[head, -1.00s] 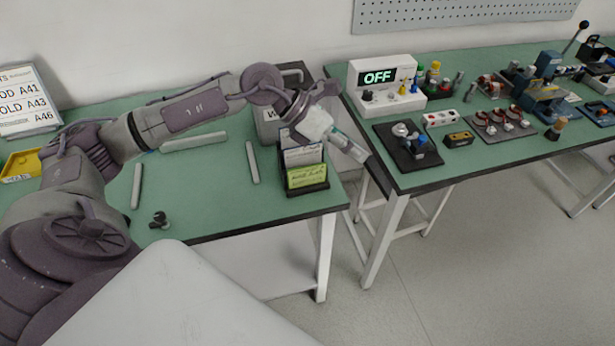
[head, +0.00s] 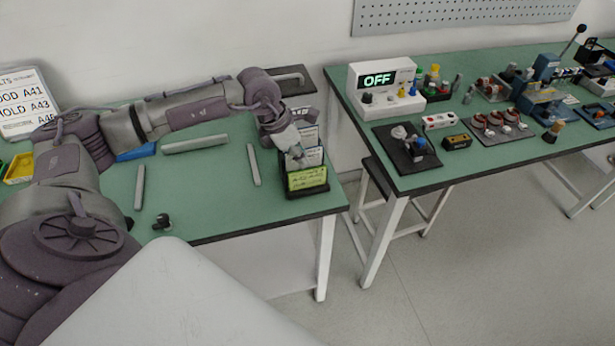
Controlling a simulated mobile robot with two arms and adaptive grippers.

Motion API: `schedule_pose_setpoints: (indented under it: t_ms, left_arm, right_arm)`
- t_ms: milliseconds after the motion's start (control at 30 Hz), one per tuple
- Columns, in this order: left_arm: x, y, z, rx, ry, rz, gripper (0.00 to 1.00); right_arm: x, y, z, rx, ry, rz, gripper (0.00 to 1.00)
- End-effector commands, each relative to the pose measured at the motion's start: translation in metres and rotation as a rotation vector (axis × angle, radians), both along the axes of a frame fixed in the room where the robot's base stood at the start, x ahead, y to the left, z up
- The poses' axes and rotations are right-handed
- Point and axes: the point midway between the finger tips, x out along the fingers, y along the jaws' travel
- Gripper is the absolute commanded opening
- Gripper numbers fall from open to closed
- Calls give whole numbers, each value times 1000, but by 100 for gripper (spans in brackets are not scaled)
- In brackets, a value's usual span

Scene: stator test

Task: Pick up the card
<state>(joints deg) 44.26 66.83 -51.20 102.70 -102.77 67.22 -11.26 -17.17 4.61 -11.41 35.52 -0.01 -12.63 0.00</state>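A black card holder (head: 309,191) stands near the right end of the left green table. A yellow-green card (head: 306,178) with handwriting is at its front, and white cards (head: 314,156) stand upright behind it. My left gripper (head: 301,161) points down at the holder, its fingertips in front of the white cards and just above the yellow-green card's top edge. It hides part of the cards. Whether its fingers are open, shut or touching a card cannot be made out. My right gripper is not in view.
Grey bars (head: 195,144) and a small dark part (head: 162,222) lie on the left table. A sign (head: 23,104) and a yellow bin (head: 19,168) are at the far left. The right table holds a box reading OFF (head: 380,77) and several devices. A gap separates the tables.

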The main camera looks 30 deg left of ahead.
Motion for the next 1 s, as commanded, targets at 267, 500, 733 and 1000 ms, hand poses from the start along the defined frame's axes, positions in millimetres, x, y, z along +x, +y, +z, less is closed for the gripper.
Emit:
schedule_pose_setpoints:
  t_ms: [267,500,733,1000]
  left_arm:
    - [8,-6,-37,-2,2,0,17]
    - [9,-7,-43,-2,0,-1,17]
    - [9,-7,-43,-2,0,-1,17]
    - [9,-7,-46,-2,0,-1,17]
  right_arm:
    - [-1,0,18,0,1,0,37]
    - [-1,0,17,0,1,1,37]
    - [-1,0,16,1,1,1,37]
    - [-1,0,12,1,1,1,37]
